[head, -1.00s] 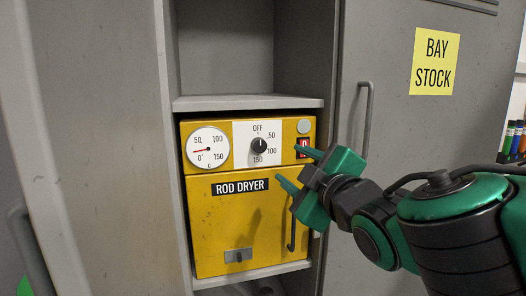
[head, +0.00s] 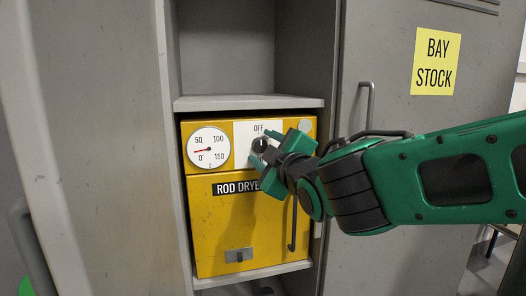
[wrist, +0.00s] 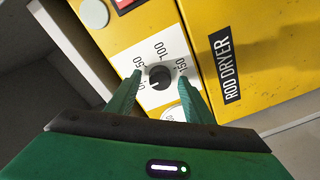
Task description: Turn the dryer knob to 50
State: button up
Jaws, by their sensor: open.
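The yellow rod dryer (head: 215,225) sits in an open cabinet bay. Its round black knob (head: 259,145) is on a white dial plate marked OFF, 50, 100 and 150. In the wrist view the knob (wrist: 159,76) shows a white mark on its lower side, roughly towards the partly hidden OFF label. My gripper (head: 261,147) is open at the knob, one green finger on each side. In the wrist view the fingertips of my gripper (wrist: 160,78) straddle the knob; I cannot tell whether they touch it. My gripper hides most of the scale in the head view.
A round temperature gauge (head: 208,149) is left of the knob, its red needle near the low end. A shelf (head: 248,103) lies just above the dryer. A door handle (head: 291,222) and cabinet door (head: 400,100) are to the right.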

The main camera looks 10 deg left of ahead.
jog(key=shift+w, duration=0.1)
jog(key=c, duration=1)
jog(key=shift+a, duration=0.3)
jog(key=shift+c, duration=0.2)
jog(key=shift+d, duration=0.15)
jog(key=shift+m, duration=0.4)
jog(key=m, duration=0.4)
jog(key=shift+d+f, duration=0.1)
jog(key=shift+f, duration=0.05)
jog(key=m+t, duration=0.1)
jog(key=m, duration=0.6)
jog(key=shift+f, duration=0.1)
jog(key=shift+m, duration=0.3)
